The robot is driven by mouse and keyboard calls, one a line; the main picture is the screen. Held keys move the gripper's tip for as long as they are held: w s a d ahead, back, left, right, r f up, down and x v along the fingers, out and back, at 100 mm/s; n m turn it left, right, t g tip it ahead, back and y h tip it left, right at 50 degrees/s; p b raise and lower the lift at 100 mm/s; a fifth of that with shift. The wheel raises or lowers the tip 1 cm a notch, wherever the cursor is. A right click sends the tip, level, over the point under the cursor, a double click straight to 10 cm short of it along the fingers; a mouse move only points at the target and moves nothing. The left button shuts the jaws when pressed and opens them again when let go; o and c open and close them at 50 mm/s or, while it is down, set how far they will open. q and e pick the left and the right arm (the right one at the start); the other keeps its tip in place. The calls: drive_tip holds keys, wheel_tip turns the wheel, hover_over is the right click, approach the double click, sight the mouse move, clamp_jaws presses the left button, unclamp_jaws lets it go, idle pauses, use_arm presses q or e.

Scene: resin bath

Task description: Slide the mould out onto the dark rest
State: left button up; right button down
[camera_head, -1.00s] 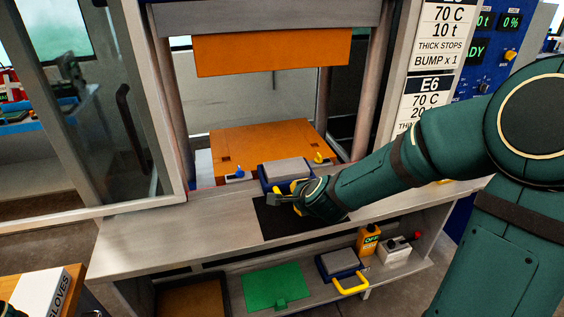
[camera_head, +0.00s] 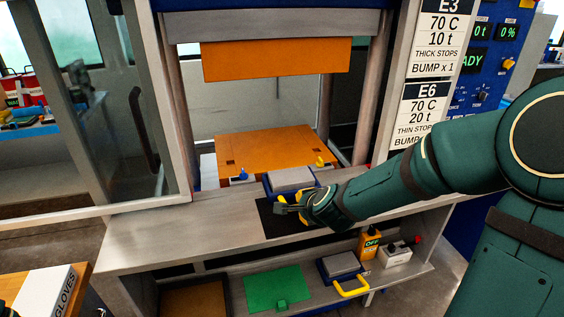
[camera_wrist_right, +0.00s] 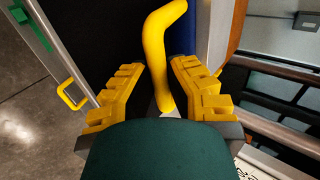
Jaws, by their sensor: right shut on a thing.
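The mould (camera_head: 292,179) has a grey top and a blue body. In the head view it sits at the front edge of the orange lower platen (camera_head: 262,148), with its near side at the back of the dark rest (camera_head: 272,225). My right gripper (camera_head: 287,206) is over the dark rest and is shut on the mould's yellow handle. In the right wrist view the handle (camera_wrist_right: 156,50) rises between the yellow fingers (camera_wrist_right: 160,95). My arm and hand hide part of the rest and the mould's near side. My left gripper does not show clearly.
The orange upper platen (camera_head: 277,59) hangs raised above. Blue (camera_head: 242,175) and yellow (camera_head: 320,162) pegs stand at the lower platen's front. A second mould with a yellow handle (camera_head: 352,286), a green plate (camera_head: 274,288) and an orange box (camera_head: 370,244) are on the lower shelf.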

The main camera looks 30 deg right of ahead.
drive_tip(key=shift+s+a+f+b, duration=0.1)
drive_tip(key=shift+s+a+b, duration=0.15)
drive_tip(key=shift+s, duration=0.9)
drive_tip(key=shift+s+a+f+b, duration=0.1)
drive_tip(key=shift+s+a+b, duration=0.1)
drive_tip(key=shift+s, duration=0.95)
drive_tip(key=shift+s+a+r+b, duration=0.1)
drive_tip(key=shift+s+a+b, duration=0.1)
drive_tip(key=shift+s, duration=0.4)
drive_tip(key=shift+s+a+b, duration=0.1)
drive_tip(key=shift+s+b, duration=0.1)
drive_tip(key=shift+s, duration=0.35)
drive_tip(key=shift+s, duration=0.1)
drive_tip(key=c, duration=0.9)
unclamp_jaws()
drive_tip(key=shift+o, duration=0.2)
drive_tip(key=shift+r, duration=0.15)
